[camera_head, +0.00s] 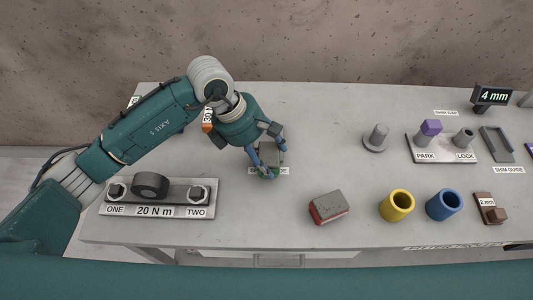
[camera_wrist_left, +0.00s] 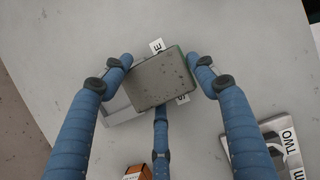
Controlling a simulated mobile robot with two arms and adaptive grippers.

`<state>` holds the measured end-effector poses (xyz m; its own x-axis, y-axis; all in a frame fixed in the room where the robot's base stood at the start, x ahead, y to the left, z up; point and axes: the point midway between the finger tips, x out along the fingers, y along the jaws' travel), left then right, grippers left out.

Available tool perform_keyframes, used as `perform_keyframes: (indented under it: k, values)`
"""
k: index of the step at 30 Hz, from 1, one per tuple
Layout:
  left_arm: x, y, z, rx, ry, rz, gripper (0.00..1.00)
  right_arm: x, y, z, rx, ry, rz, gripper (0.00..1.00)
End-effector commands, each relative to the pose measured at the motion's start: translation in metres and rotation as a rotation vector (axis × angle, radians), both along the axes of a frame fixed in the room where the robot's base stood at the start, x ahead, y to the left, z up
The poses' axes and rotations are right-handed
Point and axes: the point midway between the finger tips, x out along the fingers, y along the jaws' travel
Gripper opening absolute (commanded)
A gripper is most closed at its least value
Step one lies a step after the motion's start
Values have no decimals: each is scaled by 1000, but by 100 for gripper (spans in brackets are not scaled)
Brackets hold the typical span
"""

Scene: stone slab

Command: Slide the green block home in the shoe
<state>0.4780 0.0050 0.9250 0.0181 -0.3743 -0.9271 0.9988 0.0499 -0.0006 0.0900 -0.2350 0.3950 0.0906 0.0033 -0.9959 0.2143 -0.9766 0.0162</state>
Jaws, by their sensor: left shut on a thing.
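My left gripper (camera_head: 267,157) is low over the slab and shut on the green block (camera_head: 270,150). The block shows a grey speckled top, with green at its lower side. In the left wrist view the block (camera_wrist_left: 165,78) sits tilted between the blue fingers of the gripper (camera_wrist_left: 160,75), with a thin green edge. A light grey piece, apparently the shoe (camera_wrist_left: 116,108), shows from under the block's left side. The block and fingers hide most of it and part of its label, so I cannot tell how far the block is in. My right gripper is not in view.
A red block with a grey top (camera_head: 329,208) lies to the right, near yellow (camera_head: 397,205) and blue (camera_head: 444,205) cups. A grey peg (camera_head: 376,138) and the PARK/LOCK plate (camera_head: 443,153) stand farther right. The 20 N m plate (camera_head: 157,198) is at left.

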Motion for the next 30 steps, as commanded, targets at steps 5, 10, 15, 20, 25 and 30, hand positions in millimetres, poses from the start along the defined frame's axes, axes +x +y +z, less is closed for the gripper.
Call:
perform_keyframes:
  k: [5, 10, 15, 20, 25, 30]
  values:
    - [0, 0, 1, -1, -1, -1, 23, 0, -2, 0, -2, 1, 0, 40]
    - [0, 0, 1, -1, -1, -1, 23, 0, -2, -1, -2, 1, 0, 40]
    - [1, 0, 0, 1, -3, -1, 23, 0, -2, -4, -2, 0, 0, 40]
    - [0, 0, 0, 4, -1, -2, 23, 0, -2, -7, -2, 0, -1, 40]
    - [0, 0, 1, 4, -1, -2, 23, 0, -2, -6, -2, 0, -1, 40]
    - [0, 0, 1, 4, -1, -2, 23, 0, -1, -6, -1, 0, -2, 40]
